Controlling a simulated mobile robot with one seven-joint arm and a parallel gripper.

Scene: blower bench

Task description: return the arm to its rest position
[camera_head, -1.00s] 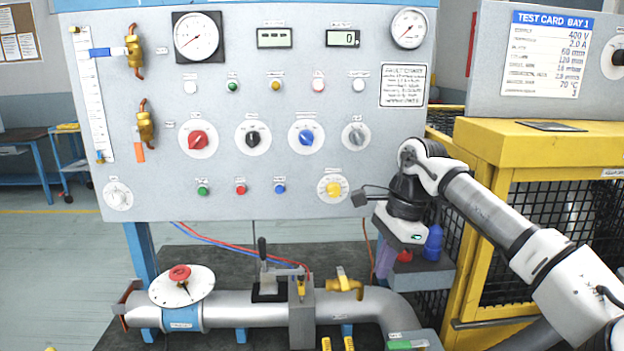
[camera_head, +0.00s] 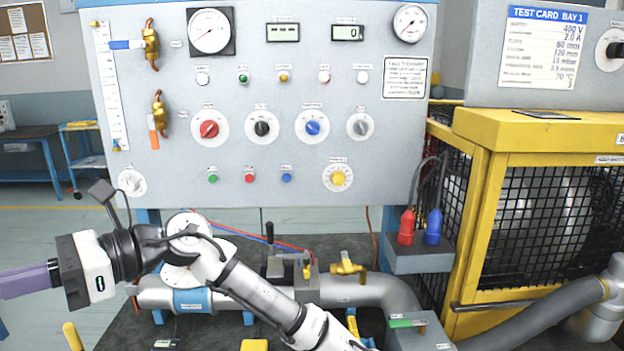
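My arm crosses the lower left of the head view, in front of the pipe (camera_head: 345,292) and bench. My gripper (camera_head: 8,284) is at the far left edge, pointing left and level, well clear of the control panel (camera_head: 280,125). Its long purple-grey end is seen side-on and partly cut by the picture edge, so I cannot tell whether it is open or shut. Nothing else is seen at its end.
A red plug (camera_head: 406,228) and a blue plug (camera_head: 433,227) stand on a grey shelf (camera_head: 420,262) beside the yellow cage (camera_head: 520,135). Brass valves (camera_head: 346,266) and a black lever (camera_head: 270,240) rise from the pipe area behind my arm. Open floor lies left.

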